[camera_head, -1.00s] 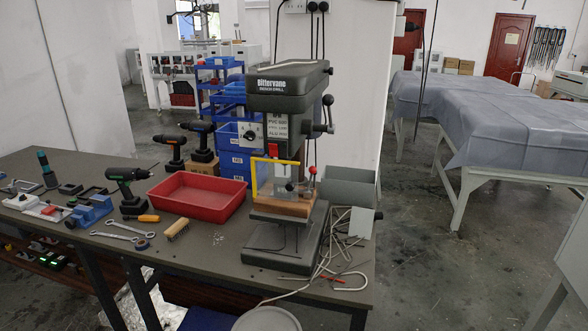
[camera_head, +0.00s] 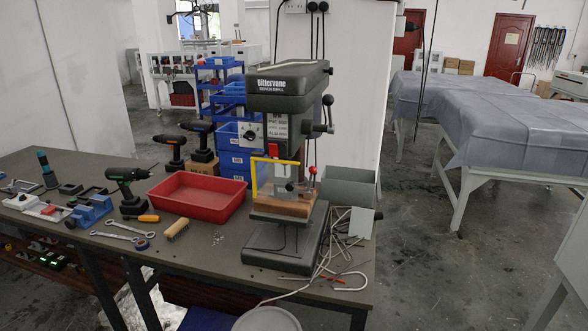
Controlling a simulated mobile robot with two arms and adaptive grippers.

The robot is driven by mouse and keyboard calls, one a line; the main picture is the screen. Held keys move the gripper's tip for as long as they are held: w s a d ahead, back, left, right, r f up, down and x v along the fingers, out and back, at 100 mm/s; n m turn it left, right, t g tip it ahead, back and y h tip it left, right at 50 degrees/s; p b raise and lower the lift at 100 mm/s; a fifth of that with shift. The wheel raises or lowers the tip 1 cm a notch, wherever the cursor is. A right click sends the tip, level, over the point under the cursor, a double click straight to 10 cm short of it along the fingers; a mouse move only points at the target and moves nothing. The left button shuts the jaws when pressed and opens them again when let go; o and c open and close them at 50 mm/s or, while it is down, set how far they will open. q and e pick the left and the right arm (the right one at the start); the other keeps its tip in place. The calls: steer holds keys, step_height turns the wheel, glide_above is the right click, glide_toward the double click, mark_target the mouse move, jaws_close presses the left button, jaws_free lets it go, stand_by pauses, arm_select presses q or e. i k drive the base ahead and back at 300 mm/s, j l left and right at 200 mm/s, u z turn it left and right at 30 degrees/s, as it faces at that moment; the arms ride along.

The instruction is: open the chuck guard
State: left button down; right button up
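The bench drill (camera_head: 287,92) is a dark grey machine marked "Bittervane" standing at the right end of the workbench. Its chuck guard (camera_head: 254,180) shows as a yellow-edged frame in front of the chuck area, below the drill head. The guard seems to hang down across the front of the work area. A wooden block (camera_head: 282,206) sits on the drill's table behind and below it. A red-knobbed lever (camera_head: 312,171) stands to the right of the guard. Neither of my grippers is in view.
A red tray (camera_head: 198,196) lies left of the drill. A round pale object (camera_head: 267,319) is at the bottom edge.

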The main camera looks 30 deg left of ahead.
mark_target(289, 186)
steer(key=i, duration=0.2)
steer(key=u, duration=0.45)
steer(key=i+u, duration=0.15)
steer(key=u, duration=0.7)
steer(key=i+l, duration=0.05)
steer(key=l, duration=0.05)
